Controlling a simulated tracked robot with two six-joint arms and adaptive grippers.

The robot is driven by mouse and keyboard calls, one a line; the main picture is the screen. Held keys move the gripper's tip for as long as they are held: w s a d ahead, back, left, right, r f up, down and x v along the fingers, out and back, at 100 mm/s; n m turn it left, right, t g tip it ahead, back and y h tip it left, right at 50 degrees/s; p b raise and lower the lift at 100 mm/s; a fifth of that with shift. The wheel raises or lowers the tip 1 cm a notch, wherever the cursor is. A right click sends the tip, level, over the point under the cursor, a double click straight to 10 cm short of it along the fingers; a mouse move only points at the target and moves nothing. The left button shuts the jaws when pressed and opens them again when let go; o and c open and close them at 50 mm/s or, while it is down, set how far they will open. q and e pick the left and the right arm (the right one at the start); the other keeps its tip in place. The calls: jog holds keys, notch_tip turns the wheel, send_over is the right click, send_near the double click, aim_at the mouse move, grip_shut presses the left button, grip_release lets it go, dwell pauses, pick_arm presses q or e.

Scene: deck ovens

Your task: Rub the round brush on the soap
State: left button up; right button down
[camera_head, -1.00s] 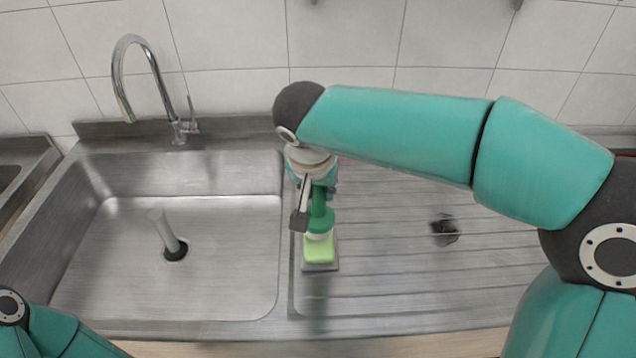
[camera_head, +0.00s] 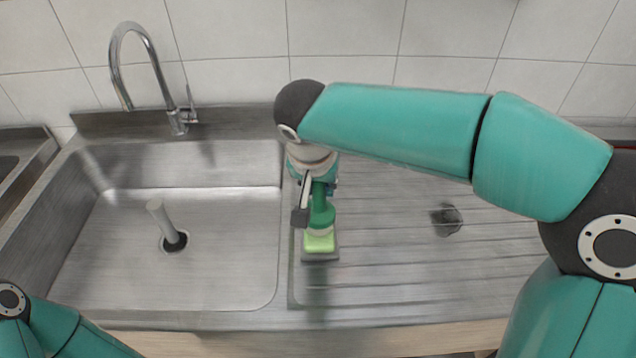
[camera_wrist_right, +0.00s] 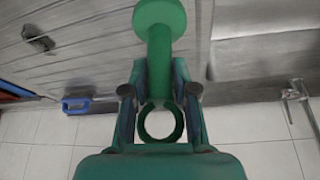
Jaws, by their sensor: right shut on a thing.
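The round brush (camera_head: 322,213) is green with a pale bristle end, held upright with the bristles down. My right gripper (camera_head: 313,200) is shut on its handle. In the right wrist view the brush (camera_wrist_right: 160,50) stands between the fingers of my right gripper (camera_wrist_right: 160,92), with its round head away from the palm. The soap (camera_head: 320,244) is a light green block in a grey dish (camera_head: 320,257) on the drainboard. The bristles overlap the back of the soap and appear to touch it. The soap is hidden in the right wrist view. My left gripper is out of view.
A sink basin (camera_head: 190,250) with a standing pipe (camera_head: 163,222) lies to the left, under a tall faucet (camera_head: 150,65). A dark object (camera_head: 446,219) lies on the ridged drainboard (camera_head: 400,270) to the right. A blue object (camera_wrist_right: 76,105) shows in the right wrist view.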

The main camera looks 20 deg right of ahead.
jog(key=shift+f+b, duration=0.5)
jog(key=shift+b, duration=0.1)
dwell(1.6)
jog(key=shift+r, duration=0.1)
jog(key=shift+r+p, duration=2.6)
jog(key=shift+r, duration=0.9)
jog(key=shift+f, duration=0.1)
